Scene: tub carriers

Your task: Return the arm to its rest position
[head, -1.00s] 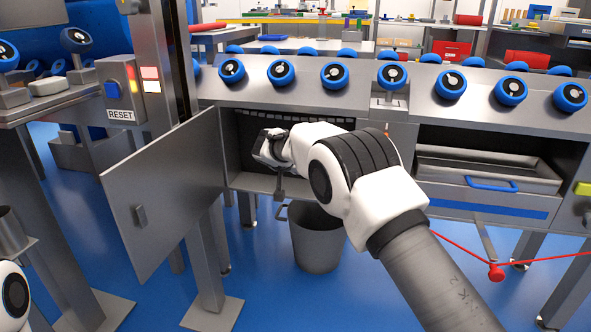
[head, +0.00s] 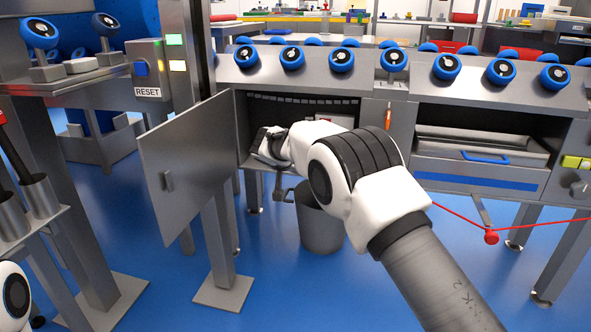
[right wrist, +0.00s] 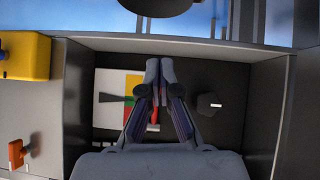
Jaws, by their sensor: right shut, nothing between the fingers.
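My right arm reaches in from the lower right of the head view. Its gripper (head: 262,148) is at the mouth of an open compartment (head: 262,110) under the console. In the right wrist view the gripper (right wrist: 160,75) has its fingers together with nothing between them. Behind the fingers is a dark panel with a coloured card (right wrist: 113,95) in white, green, yellow and red. A black knob (right wrist: 209,104) is beside it, and a small red part (right wrist: 153,127) is partly hidden by the fingers. My left gripper is out of view.
A grey door (head: 190,150) hangs open left of the arm. A bucket (head: 318,222) stands on the floor below the compartment. A red cord with a ball (head: 491,237) runs at right. A RESET box (head: 148,70) sits on the left post, with a green lamp (head: 174,40).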

